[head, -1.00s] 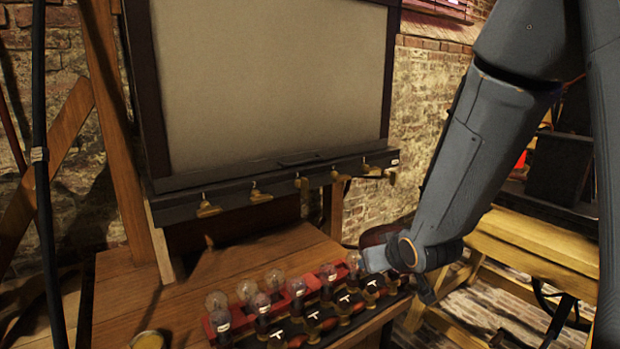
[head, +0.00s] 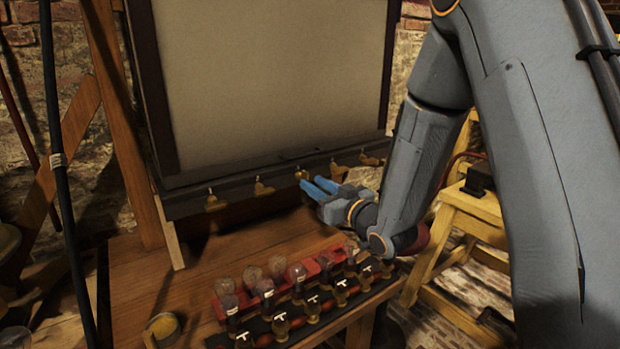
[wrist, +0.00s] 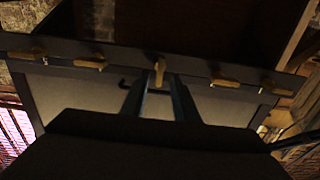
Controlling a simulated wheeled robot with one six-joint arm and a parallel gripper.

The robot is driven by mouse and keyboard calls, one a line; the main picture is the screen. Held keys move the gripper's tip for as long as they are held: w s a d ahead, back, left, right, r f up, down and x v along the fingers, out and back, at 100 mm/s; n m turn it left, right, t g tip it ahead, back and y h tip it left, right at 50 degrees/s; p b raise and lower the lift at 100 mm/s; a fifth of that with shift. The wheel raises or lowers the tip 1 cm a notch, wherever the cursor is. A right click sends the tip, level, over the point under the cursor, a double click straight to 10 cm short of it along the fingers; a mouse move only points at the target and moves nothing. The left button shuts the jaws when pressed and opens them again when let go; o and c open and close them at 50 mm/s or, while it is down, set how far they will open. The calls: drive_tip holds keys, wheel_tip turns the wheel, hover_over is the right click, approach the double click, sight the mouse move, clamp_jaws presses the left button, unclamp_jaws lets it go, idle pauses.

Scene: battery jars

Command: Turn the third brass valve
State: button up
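Several brass valves sit in a row on the dark rail (head: 225,196) under the pale board. The third brass valve (head: 301,175), the middle one, is just beyond my gripper's fingertips. My gripper (head: 310,184) has two blue fingers, apart and empty. In the wrist view the middle valve (wrist: 160,72) shows between the fingertips, its handle running up and down. The valves beside it there, such as one to the right (wrist: 226,82), look more sideways. I cannot tell whether the fingers touch the valve.
Several glass jars (head: 264,287) stand in a red and dark rack on the wooden table (head: 150,275), below my gripper. A dark pole (head: 60,170) rises at the left. A yellow wooden stand (head: 470,210) is at the right.

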sight(308, 180)
drive_tip(key=shift+p+x, duration=0.4)
drive_tip(key=shift+x, duration=1.15)
drive_tip(key=shift+c, duration=0.2)
clamp_jaws()
